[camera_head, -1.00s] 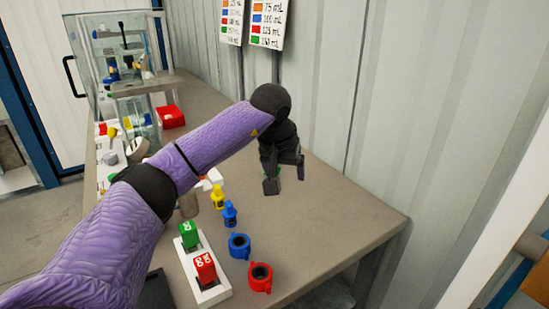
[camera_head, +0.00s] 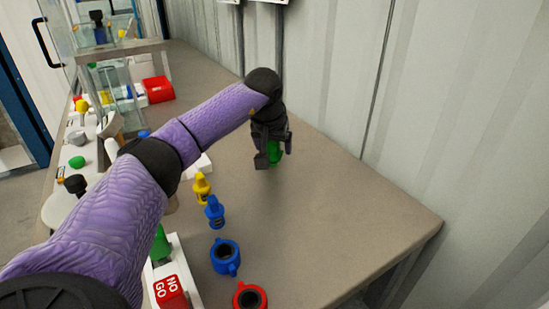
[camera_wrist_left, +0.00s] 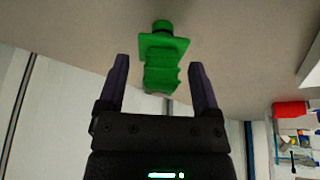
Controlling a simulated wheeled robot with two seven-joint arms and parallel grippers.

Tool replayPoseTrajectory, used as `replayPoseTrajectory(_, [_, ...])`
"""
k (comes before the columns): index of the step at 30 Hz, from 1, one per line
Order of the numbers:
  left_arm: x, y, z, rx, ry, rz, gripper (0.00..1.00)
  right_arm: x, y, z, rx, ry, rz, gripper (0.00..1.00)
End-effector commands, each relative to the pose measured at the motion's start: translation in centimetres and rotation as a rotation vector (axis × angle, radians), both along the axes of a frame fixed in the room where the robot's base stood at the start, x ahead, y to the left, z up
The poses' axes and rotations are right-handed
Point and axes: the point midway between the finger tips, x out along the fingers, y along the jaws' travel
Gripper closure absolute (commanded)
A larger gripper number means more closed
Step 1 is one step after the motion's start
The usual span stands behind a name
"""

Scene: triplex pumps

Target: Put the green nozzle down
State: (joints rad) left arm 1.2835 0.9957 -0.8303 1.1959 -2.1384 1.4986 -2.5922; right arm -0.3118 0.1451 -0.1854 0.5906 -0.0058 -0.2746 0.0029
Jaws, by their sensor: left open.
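The green nozzle (camera_head: 275,153) stands on the grey-brown table near its back edge, partly hidden behind my left gripper in the head view. My left gripper (camera_head: 272,158) is right at it, with the fingers pointing down. In the left wrist view the green nozzle (camera_wrist_left: 162,58) lies between and just beyond the fingertips of my left gripper (camera_wrist_left: 160,75). The fingers are spread, with a visible gap on each side of it. My right gripper is not in view.
A yellow nozzle (camera_head: 202,188) and a blue nozzle (camera_head: 215,212) stand nearer, left of the gripper. A blue ring (camera_head: 225,257) and a red ring (camera_head: 250,297) lie in front. A NO GO block (camera_head: 170,291) sits at the lower left. The table's right side is clear.

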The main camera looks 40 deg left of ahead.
Motion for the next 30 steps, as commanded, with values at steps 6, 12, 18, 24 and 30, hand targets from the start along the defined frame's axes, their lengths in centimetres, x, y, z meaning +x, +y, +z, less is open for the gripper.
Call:
replayPoseTrajectory(6, [0.0, 0.0, 0.2, 0.0, -0.001, 0.0, 0.3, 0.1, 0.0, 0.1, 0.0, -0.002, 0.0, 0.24])
replayPoseTrajectory(12, [0.0, 0.0, 0.2, 0.0, -0.001, 0.0, 0.73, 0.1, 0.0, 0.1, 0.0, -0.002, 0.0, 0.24])
replayPoseTrajectory(18, [0.0, 0.0, 0.2, 0.0, -0.001, 0.0, 1.0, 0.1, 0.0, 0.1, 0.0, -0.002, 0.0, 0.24])
replayPoseTrajectory(24, [0.0, 0.0, 0.3, 0.0, -0.002, 0.0, 1.0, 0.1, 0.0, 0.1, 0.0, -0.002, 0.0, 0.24])
replayPoseTrajectory(30, [0.0, 0.0, 4.7, -0.001, -0.01, 0.001, 1.0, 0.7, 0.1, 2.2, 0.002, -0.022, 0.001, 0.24])
